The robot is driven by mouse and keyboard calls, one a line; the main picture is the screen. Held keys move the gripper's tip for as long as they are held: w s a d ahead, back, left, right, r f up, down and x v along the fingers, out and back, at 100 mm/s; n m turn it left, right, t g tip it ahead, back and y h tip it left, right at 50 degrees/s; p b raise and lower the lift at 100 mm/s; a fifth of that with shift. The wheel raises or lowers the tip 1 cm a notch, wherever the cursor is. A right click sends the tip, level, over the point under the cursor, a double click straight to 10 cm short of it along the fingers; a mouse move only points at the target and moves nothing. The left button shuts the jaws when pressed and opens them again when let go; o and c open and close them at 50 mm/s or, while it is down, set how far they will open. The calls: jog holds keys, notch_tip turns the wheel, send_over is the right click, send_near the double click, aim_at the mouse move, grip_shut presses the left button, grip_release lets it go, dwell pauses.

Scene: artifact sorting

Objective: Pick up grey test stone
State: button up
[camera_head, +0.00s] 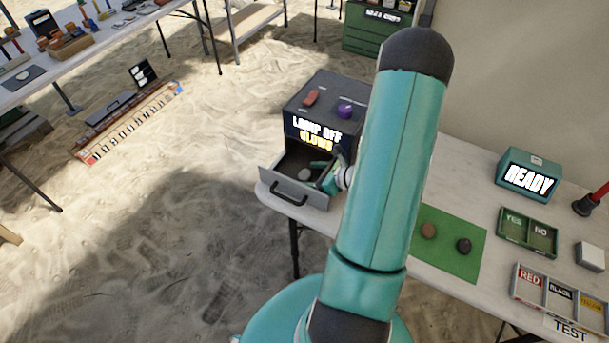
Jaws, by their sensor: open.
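A small grey stone (304,174) lies inside the open drawer (293,193) of a dark box (325,112). The box's screen reads "LAMP OFF GLOWS". My gripper (328,178) is at the right side of the drawer opening, just right of the stone. It is open, with the stone apart from the visible finger. My arm hides part of the gripper and the box's right side.
A green mat (449,262) with a brown stone (428,231) and a dark stone (463,245) lies on the table right of my arm. Further right are a READY display (527,176), a YES/NO tray (527,233), a white block (590,256) and a RED/BLACK/YELLOW tray (558,296). Sandy floor lies left.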

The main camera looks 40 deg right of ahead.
jog(key=c, duration=1)
jog(key=shift+r, duration=0.1)
jog(key=shift+c, duration=0.2)
